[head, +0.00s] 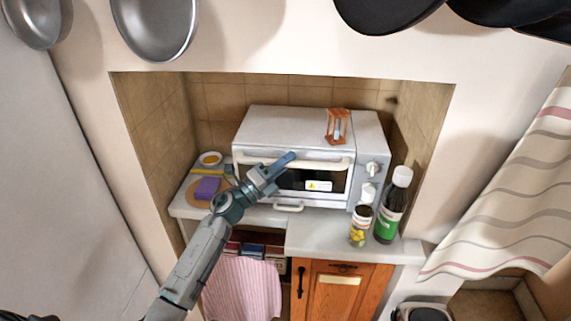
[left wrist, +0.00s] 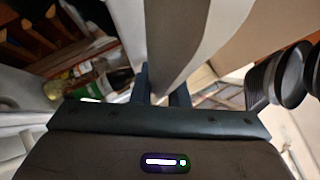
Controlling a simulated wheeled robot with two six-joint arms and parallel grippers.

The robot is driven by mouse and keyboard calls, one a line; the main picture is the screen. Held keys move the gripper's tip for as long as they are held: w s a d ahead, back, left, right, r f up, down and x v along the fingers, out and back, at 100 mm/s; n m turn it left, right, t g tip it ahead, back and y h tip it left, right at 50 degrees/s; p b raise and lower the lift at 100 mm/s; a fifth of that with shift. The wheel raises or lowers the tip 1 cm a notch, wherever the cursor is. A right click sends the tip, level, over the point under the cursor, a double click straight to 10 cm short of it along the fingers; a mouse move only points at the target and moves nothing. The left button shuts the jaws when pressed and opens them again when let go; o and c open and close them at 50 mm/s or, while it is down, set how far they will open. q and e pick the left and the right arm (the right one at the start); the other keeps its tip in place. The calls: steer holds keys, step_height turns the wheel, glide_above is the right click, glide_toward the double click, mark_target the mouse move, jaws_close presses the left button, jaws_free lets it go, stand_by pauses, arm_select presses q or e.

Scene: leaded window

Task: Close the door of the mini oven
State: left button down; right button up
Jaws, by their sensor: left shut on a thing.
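The white mini oven (head: 285,124) stands in a tiled niche. Its door (head: 338,186), with a dark window and a warning label, looks upright or nearly so at the oven's front. I cannot tell whether a gap is left. The pale handle bar (head: 325,164) runs along the door's top. My left gripper (head: 284,162) is at the left half of this handle and covers part of the door. In the left wrist view, a pale bar, seemingly the handle (left wrist: 168,40), sits between the fingers (left wrist: 160,92), which are shut on it. My right gripper is not in view.
A wooden hourglass (head: 337,127) stands on the oven. A green-labelled bottle (head: 388,207) and a jar (head: 360,226) stand at the front right. A purple sponge (head: 207,188) and a small bowl (head: 210,159) lie left of the oven. Pans (head: 385,12) hang above.

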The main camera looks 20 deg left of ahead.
arm_select(q)
steer(key=c, duration=1.5)
jaws_free()
steer(key=shift+o, duration=0.5)
steer(key=shift+s, duration=0.15)
